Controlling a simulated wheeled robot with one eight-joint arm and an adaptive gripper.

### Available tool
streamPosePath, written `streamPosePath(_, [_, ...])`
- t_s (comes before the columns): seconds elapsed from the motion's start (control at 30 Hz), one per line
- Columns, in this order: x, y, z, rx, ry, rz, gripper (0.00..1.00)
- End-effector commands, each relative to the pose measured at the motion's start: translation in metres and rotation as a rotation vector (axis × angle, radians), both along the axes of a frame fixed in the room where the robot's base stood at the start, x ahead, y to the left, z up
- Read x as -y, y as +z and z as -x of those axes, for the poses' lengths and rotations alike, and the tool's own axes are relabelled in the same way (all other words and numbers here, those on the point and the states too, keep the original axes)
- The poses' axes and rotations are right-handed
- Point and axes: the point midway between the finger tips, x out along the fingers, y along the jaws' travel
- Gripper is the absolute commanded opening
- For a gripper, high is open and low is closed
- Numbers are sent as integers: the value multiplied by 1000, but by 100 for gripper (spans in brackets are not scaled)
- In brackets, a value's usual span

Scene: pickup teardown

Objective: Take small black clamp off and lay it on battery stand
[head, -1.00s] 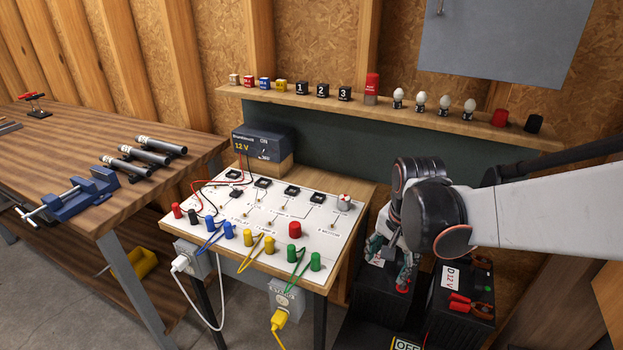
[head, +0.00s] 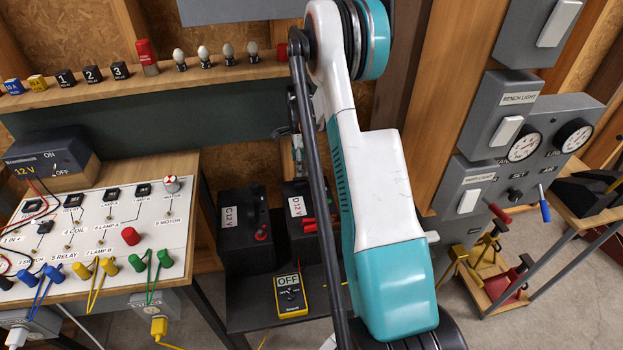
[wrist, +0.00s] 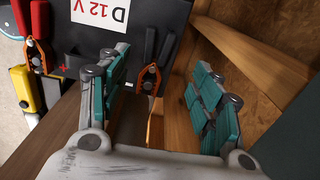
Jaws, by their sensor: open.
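The small black clamp (wrist: 150,78), with black handles and copper-orange jaws, is at the battery marked D 12 V (wrist: 62,62) in the wrist view. My gripper (wrist: 160,62) is open, with its teal-padded fingers apart on either side of the clamp in the picture; I see no contact. A red clamp (wrist: 38,50) sits at the battery's other terminal. In the head view, battery D (head: 297,207) stands on the dark battery stand (head: 250,300). There my arm hides the black clamp and most of my gripper.
Battery C (head: 243,230) stands left of battery D. A yellow meter (head: 290,297) reading OFF is on the stand in front. A wooden post and wall are close beside my right finger. The stand's front left has bare room.

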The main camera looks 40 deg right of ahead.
Motion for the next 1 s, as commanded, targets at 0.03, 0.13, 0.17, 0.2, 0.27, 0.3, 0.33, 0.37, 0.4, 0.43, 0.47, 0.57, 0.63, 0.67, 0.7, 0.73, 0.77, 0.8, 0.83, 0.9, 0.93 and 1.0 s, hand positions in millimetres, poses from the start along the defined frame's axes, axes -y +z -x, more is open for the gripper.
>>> streamPosePath(0.03, [4, -4, -1, -1, -12, -1, 59])
streamPosePath(0.13, [7, -13, -1, -3, -24, -2, 59])
streamPosePath(0.17, [7, -17, -1, -3, -25, -2, 59])
streamPosePath(0.2, [6, -21, 0, -3, -25, -2, 59])
streamPosePath(0.27, [6, -27, 0, -2, -24, -1, 59])
streamPosePath(0.3, [6, -30, 0, -2, -24, -1, 59])
streamPosePath(0.33, [6, -32, 0, -2, -23, -1, 59])
streamPosePath(0.37, [6, -33, 1, -2, -23, -1, 59])
streamPosePath(0.4, [5, -36, 1, -2, -23, -1, 59])
streamPosePath(0.43, [5, -39, 2, -2, -23, -1, 59])
streamPosePath(0.47, [4, -42, 3, -2, -23, -1, 59])
streamPosePath(0.57, [3, -58, 6, -2, -22, -1, 59])
streamPosePath(0.63, [2, -68, 7, -2, -22, -1, 59])
streamPosePath(0.67, [2, -72, 7, -2, -22, -1, 59])
streamPosePath(0.7, [2, -76, 6, -2, -22, -1, 59])
streamPosePath(0.73, [2, -79, 7, -2, -22, -1, 59])
streamPosePath(0.77, [2, -80, 7, -2, -22, -1, 59])
streamPosePath(0.8, [2, -81, 7, -2, -22, -1, 59])
streamPosePath(0.83, [2, -81, 7, -2, -22, -1, 59])
streamPosePath(0.9, [2, -80, 7, -2, -21, -1, 59])
streamPosePath(0.93, [2, -80, 7, -2, -21, -1, 59])
streamPosePath(1.0, [2, -80, 7, -2, -21, -1, 57])
